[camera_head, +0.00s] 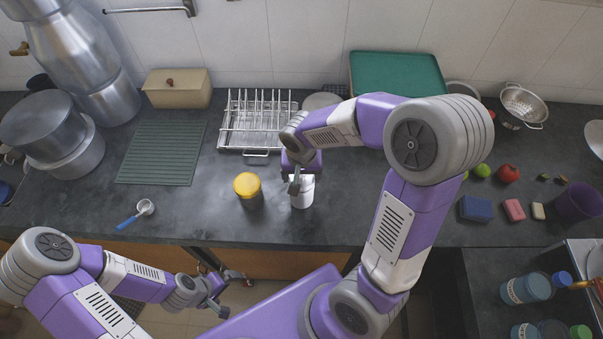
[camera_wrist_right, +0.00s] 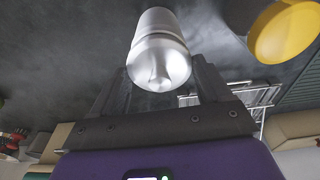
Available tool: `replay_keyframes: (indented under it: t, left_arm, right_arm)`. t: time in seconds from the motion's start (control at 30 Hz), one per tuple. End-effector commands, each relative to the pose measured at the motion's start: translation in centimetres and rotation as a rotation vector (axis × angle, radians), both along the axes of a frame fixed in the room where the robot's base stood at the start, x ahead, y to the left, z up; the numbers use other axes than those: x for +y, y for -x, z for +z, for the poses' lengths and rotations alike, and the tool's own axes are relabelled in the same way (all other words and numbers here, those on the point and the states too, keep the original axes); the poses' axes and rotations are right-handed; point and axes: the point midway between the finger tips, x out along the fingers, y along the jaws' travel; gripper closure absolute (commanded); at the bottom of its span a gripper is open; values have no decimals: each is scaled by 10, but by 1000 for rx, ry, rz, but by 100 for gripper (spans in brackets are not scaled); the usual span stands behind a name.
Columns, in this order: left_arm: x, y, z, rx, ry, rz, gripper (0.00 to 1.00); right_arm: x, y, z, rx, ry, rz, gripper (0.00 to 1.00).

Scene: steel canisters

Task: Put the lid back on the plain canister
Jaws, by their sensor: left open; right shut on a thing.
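The plain canister (camera_head: 302,195) is a bare steel cylinder standing near the counter's front edge. In the right wrist view it is the shiny cylinder (camera_wrist_right: 157,22) beyond the fingers. My right gripper (camera_head: 295,183) is over its top, shut on the steel lid (camera_wrist_right: 160,67), which has a pointed knob and lies between the fingers. The lid lines up closely with the canister; I cannot tell whether it is seated or slightly above. My left gripper (camera_head: 224,291) is open and empty, low in front of the counter.
A canister with a yellow lid (camera_head: 247,186) stands just left of the plain one. A wire dish rack (camera_head: 258,122) is behind, and a blue-handled scoop (camera_head: 137,212) lies to the left.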

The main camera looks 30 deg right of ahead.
Motion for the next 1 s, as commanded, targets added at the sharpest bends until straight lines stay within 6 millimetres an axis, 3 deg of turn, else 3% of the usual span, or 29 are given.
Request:
replay_keyframes:
  t: [0.87,0.9,1.0]
  left_arm:
    - [0,0,-3,0,0,0,0]
    - [0,0,-3,0,0,0,0]
    - [0,0,-3,0,0,0,0]
  right_arm:
    - [0,0,0,-1,0,0,52]
    - [0,0,0,-1,0,0,21]
    - [0,0,0,0,0,0,6]
